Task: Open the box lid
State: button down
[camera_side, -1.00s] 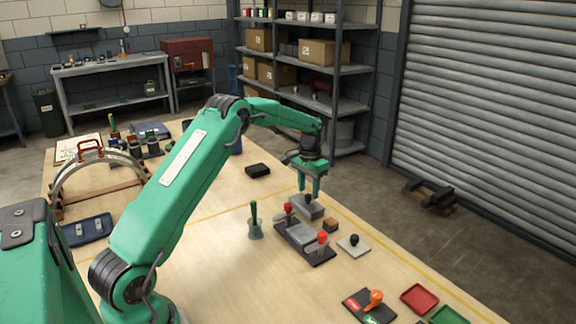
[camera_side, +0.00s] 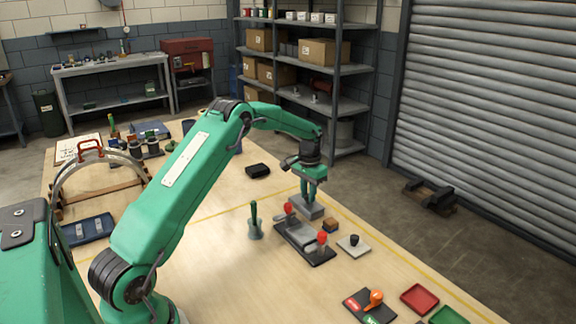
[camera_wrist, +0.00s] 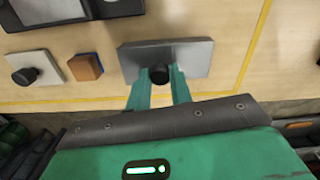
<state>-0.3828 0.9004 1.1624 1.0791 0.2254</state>
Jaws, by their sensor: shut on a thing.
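The grey box (camera_side: 306,210) stands on the table, and its top is a flat grey lid (camera_wrist: 195,57) with a black knob (camera_wrist: 160,75). My gripper (camera_side: 310,196) is over the box, with both green fingers pointing down. In the wrist view, the fingers (camera_wrist: 159,78) are on either side of the knob, shut on it. The lid appears to lie on the box; the fingers hide part of the knob, and I cannot see a gap under the lid.
A small brown block (camera_side: 330,225) and a light plate with a black knob (camera_side: 354,245) are near the box. A dark fixture with red handles (camera_side: 305,243) stands in front. A green-handled tool (camera_side: 254,222) stands to the left. Red (camera_side: 419,298) and green trays lie front right.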

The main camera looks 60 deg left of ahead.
jog(key=shift+a+r, duration=0.1)
jog(key=shift+a, duration=3.05)
jog(key=c, duration=1.3)
grip_release()
jog(key=shift+o, duration=0.2)
jog(key=shift+r, duration=0.25)
notch_tip(320, 180, up, 7)
jog(key=shift+r, duration=0.15)
